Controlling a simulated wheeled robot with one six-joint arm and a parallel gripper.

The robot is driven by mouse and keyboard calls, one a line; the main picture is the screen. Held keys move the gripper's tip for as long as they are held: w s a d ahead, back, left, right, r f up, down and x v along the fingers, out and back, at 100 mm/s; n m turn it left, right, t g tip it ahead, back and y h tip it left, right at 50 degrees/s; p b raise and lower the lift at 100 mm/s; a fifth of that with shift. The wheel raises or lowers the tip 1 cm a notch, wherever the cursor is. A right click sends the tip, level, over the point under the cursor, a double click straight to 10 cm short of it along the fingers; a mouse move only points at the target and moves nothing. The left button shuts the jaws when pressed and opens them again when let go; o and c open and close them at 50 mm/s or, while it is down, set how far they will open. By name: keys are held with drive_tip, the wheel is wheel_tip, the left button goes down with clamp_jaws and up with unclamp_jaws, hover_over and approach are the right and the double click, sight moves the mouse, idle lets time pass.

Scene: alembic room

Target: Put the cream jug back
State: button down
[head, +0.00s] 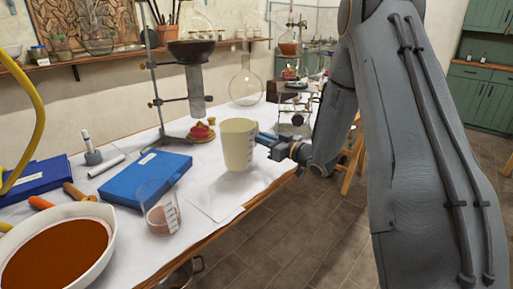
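The cream jug (238,146) is a pale, upright, tapered beaker-like vessel with faint marks on its side. It shows in the head view near the right edge of the white-covered table. My gripper (264,138) is at the jug's right side, with its blue fingers pointing left toward it. The finger ends meet or pass behind the jug's edge, so their grip is hidden. I cannot tell whether the jug rests on the table or is held just above it.
A clear beaker (159,207) and a blue box (146,177) stand left of the jug. A bowl of brown powder (58,254) is at front left. A stand with a dark bowl (191,52) is behind. White paper (214,200) lies bare in front.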

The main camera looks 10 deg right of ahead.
drive_tip(key=shift+f, duration=1.85)
drive_tip(key=shift+f, duration=0.15)
drive_tip(key=c, duration=1.8)
unclamp_jaws()
